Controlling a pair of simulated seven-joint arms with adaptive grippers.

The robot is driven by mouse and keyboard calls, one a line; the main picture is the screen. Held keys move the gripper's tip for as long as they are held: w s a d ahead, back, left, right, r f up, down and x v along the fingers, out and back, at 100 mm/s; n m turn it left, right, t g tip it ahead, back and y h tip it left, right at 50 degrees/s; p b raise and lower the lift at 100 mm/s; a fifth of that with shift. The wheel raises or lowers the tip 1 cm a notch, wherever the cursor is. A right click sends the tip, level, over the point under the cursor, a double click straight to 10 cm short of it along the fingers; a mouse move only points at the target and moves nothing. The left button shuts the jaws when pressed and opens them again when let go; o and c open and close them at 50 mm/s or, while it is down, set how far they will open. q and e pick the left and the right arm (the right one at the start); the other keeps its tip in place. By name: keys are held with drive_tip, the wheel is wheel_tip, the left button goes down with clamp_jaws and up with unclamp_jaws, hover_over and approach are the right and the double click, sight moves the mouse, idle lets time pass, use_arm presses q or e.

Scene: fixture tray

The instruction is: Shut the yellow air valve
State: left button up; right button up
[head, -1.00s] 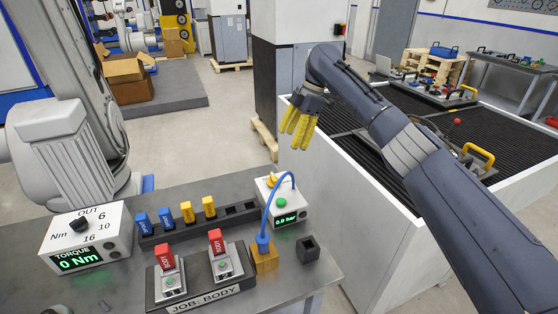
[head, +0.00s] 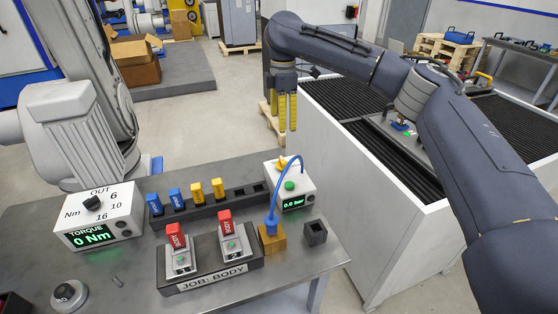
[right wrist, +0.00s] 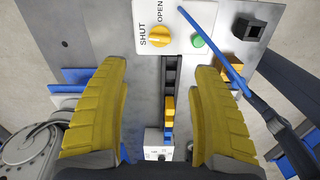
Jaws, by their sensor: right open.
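The yellow air valve (head: 283,163) is a knob on top of a white box (head: 298,191) at the back right of the bench. In the right wrist view the yellow knob (right wrist: 160,38) sits between a SHUT label at its left and an OPEN label above it. I cannot tell exactly which label it points at. The box display reads 0.0 bar. My right gripper (head: 287,129) hangs fingers down above the valve, apart from it. Its yellow fingers are open with nothing between them, also in the right wrist view (right wrist: 161,66). My left gripper is out of view.
A blue hose (head: 274,190) arches beside the valve box to a brass-coloured block (head: 272,239). A green button (head: 289,185) sits on the box. A dark rack (head: 225,205) holds blue and yellow pieces. Two red-tagged fixtures (head: 178,248) stand in front. The torque box (head: 100,222) is at left.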

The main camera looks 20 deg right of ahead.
hover_over(282, 159)
drive_tip(key=f, duration=0.9)
drive_tip(key=shift+s+f, duration=0.2)
drive_tip(key=shift+s, duration=0.05)
wheel_tip(282, 159, down, 4)
drive_tip(key=shift+f, duration=0.25)
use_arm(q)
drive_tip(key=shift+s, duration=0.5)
use_arm(e)
drive_tip(key=shift+f, duration=0.8)
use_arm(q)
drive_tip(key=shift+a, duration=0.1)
use_arm(e)
drive_tip(key=shift+c, duration=0.4)
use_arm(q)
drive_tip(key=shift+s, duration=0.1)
use_arm(e)
clamp_jaws()
drive_tip(key=shift+w, duration=0.1)
